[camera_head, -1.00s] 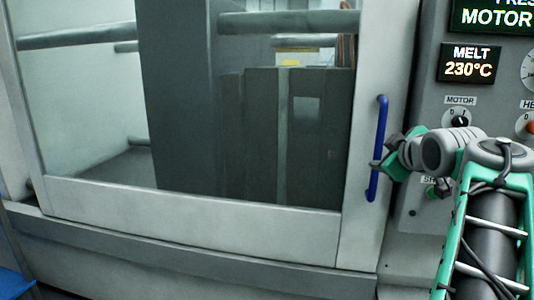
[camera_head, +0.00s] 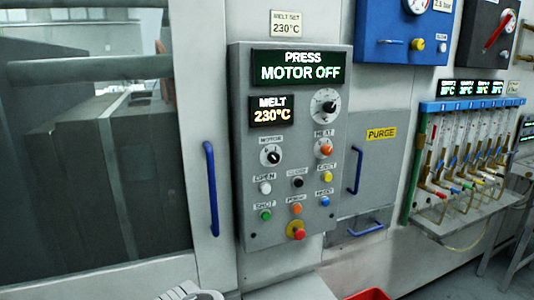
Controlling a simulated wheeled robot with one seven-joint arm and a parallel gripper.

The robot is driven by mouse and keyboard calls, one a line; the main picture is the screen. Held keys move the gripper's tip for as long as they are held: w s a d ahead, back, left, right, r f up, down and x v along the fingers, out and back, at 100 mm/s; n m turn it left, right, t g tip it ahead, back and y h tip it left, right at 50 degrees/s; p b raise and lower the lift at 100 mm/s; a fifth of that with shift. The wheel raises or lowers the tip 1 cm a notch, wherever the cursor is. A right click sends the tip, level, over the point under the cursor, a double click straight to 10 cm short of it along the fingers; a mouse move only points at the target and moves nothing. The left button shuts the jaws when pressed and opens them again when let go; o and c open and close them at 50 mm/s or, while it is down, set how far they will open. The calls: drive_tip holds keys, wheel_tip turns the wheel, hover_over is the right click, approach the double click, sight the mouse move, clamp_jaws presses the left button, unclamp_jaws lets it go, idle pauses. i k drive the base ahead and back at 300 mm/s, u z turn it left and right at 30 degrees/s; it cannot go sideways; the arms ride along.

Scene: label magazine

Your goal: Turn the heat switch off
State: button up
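The heat switch (camera_head: 325,149) is an orange rotary knob under the HEAT label on the right side of the grey control panel (camera_head: 243,150). I cannot make out its exact setting. The motor switch (camera_head: 270,156) is a black knob with a white mark, to its left. The displays above read PRESS MOTOR OFF (camera_head: 300,67) and MELT 230°C (camera_head: 272,111). A small grey part of my arm shows at the bottom edge. My gripper is out of view.
A blue door handle (camera_head: 211,188) stands left of the panel, beside the large window. A second blue handle (camera_head: 356,170) is on the cabinet to the right. A red emergency button (camera_head: 298,234) is low on the panel. A red bin (camera_head: 368,295) is below.

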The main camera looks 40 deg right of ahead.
sight(326, 150)
drive_tip(key=z, duration=1.45)
